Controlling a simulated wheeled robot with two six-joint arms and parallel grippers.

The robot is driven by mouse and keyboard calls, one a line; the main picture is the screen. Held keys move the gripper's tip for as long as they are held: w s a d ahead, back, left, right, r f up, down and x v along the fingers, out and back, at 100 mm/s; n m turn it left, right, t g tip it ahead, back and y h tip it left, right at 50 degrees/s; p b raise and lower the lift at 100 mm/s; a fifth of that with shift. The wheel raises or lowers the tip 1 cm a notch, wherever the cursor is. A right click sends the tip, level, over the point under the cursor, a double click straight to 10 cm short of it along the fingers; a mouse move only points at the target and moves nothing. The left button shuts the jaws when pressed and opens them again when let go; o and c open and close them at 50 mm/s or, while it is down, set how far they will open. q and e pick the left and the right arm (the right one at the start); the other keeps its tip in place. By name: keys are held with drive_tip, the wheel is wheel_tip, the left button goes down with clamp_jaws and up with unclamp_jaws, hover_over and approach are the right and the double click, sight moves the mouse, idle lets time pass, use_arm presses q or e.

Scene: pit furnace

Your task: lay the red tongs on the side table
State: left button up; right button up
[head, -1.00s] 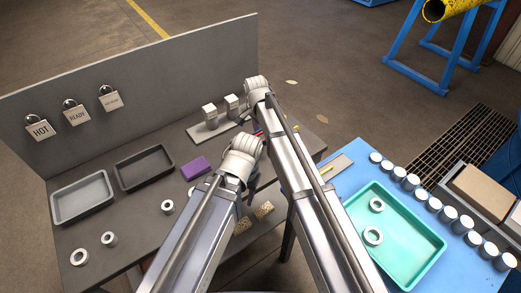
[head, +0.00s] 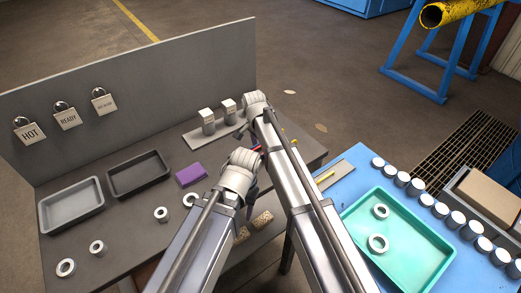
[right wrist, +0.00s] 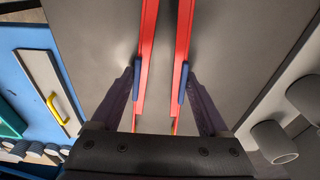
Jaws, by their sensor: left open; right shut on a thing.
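The red tongs (right wrist: 148,60) show in the right wrist view as two long red arms running between my fingers. My right gripper (right wrist: 160,82) is shut on them, with a blue pad against each arm. In the head view only a small red piece of the tongs (head: 257,148) shows; my arms hide the rest. My left gripper (head: 253,187) is open, low beside my right arm, with its fingers mostly hidden. A blue-topped table (head: 350,185) stands at the right; I cannot tell whether it is the side table.
A dark grey bench (head: 125,215) with an upright back panel holds two trays, a purple block (head: 192,174) and several metal rings. The blue table carries a teal tray (head: 425,240), a grey plate with a yellow handle (head: 326,177) and a row of cylinders.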

drive_tip(key=o, duration=0.6)
drive_tip(key=shift+f, duration=0.1)
drive_tip(key=shift+c, duration=0.2)
wheel_tip(320, 180, up, 12)
drive_tip(key=a+p, duration=0.1)
drive_tip(key=p, duration=1.1)
drive_tip(key=shift+s, duration=0.4)
